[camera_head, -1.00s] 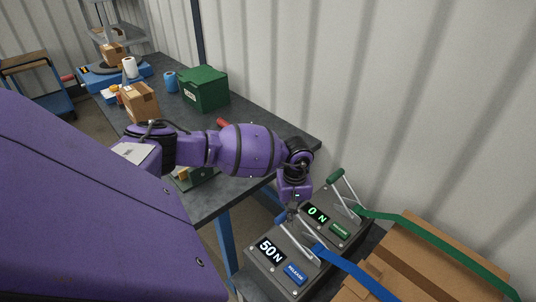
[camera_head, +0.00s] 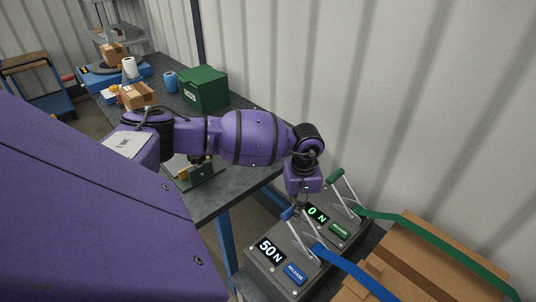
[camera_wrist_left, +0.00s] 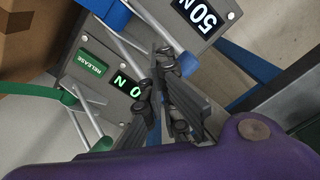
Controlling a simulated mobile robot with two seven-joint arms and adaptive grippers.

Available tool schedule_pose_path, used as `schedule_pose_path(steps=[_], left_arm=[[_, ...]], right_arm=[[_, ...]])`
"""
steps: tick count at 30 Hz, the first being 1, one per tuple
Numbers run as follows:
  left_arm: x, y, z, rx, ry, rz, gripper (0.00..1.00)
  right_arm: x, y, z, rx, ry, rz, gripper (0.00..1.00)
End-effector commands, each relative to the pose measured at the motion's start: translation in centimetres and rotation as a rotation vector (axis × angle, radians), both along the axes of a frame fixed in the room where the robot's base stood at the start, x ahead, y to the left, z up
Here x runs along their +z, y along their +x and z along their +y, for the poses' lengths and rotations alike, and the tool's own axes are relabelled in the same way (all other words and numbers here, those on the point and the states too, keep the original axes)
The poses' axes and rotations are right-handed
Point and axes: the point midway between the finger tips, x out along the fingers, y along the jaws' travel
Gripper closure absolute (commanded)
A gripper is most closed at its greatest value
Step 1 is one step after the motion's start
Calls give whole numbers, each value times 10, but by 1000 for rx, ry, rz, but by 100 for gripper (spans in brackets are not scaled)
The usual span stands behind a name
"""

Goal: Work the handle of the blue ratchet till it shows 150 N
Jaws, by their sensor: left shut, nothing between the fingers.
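The blue ratchet shows 50 N on its display (camera_head: 270,250) and has a blue RELEASE button (camera_head: 296,273). Its lever handle has a blue grip (camera_head: 287,213) and stands tilted toward the far left. My left gripper (camera_head: 296,210) points down right beside this grip, shut and empty. In the left wrist view, the shut fingers (camera_wrist_left: 161,52) are next to the blue grip (camera_wrist_left: 187,63); I cannot tell whether they touch. The 50 N display is partly visible there, upside down. My right gripper is not in view.
The green ratchet beside it shows 0 N (camera_head: 317,213), with its green-gripped handle (camera_head: 335,176) raised. Blue (camera_head: 355,272) and green (camera_head: 440,232) straps run over a cardboard box (camera_head: 430,262). The workbench (camera_head: 235,190) stands behind, along the corrugated wall.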

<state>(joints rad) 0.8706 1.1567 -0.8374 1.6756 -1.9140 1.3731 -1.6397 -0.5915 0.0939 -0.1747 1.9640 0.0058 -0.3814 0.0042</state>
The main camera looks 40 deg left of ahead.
Motion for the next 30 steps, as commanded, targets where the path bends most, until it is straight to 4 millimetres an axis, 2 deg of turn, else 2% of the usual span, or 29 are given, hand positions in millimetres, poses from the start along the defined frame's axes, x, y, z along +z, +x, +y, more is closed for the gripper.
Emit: schedule_pose_path(steps=[5, 21, 30], left_arm=[[12, 1, 0, 0, -1, -2, 100], [12, 1, 0, 0, -1, -3, 100], [-18, 1, 13, 1, -1, 0, 100]], right_arm=[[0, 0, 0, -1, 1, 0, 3], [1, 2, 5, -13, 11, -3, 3], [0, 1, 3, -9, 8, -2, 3]])
